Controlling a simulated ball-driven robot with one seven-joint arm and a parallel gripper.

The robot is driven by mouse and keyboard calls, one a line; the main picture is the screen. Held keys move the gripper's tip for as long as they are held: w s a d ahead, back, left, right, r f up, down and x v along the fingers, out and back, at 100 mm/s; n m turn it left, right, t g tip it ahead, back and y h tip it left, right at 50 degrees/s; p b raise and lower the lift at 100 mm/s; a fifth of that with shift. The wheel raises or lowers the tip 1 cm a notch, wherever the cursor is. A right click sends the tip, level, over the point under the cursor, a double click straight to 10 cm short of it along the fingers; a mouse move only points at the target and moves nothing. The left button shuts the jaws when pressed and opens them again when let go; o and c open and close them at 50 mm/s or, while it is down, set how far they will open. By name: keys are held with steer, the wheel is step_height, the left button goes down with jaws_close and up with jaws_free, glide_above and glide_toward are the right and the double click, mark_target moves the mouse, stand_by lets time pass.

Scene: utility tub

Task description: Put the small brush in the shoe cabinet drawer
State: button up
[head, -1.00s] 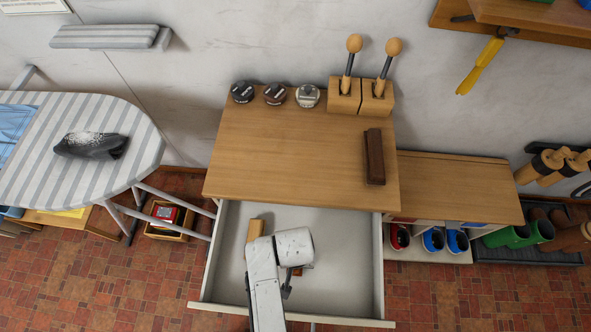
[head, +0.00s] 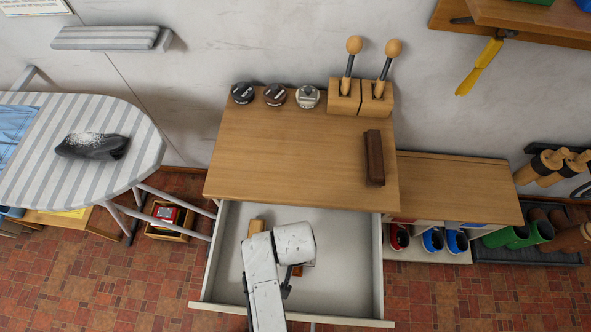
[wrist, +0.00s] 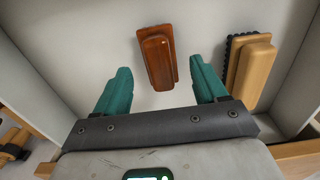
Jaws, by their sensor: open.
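A small reddish-brown brush (wrist: 158,58) lies on the floor of the open shoe cabinet drawer (head: 345,260). In the head view only a bit of brown shows beside my arm, which hides most of it. My gripper (wrist: 160,80) is over the drawer with its teal fingers apart and empty. In the wrist view the fingers appear on either side of the brush's near end, with gaps on both sides; their height above it is unclear. A light wooden brush (wrist: 252,72) with dark bristles lies in the drawer, right of the fingers; it also shows in the head view (head: 256,227).
The cabinet top (head: 280,150) holds a dark brown block-like brush (head: 374,158), several round tins (head: 275,95) and two wooden blocks with knobbed handles (head: 361,96). An ironing board (head: 60,185) stands left. The drawer's right side is clear.

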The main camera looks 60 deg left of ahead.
step_height(320, 180, up, 8)
steer(key=shift+f, duration=0.2)
steer(key=w+d+r+m, duration=0.15)
steer(key=w+d, duration=0.25)
steer(key=d, duration=0.7)
steer(key=w+d+m, duration=0.3)
steer(key=w+d, duration=0.2)
steer(key=d, duration=0.6)
steer(key=s+d+r+m, duration=0.1)
steer(key=s+d+m, duration=0.1)
steer(key=d, duration=0.4)
steer(key=s+d+r+m, duration=0.2)
steer(key=s+d, duration=0.2)
steer(key=d, duration=0.2)
steer(key=s+d+r+m+t, duration=0.1)
steer(key=s+d+m, duration=0.1)
steer(key=d, duration=0.5)
steer(key=shift+s+r, duration=0.35)
steer(key=shift+s, duration=0.55)
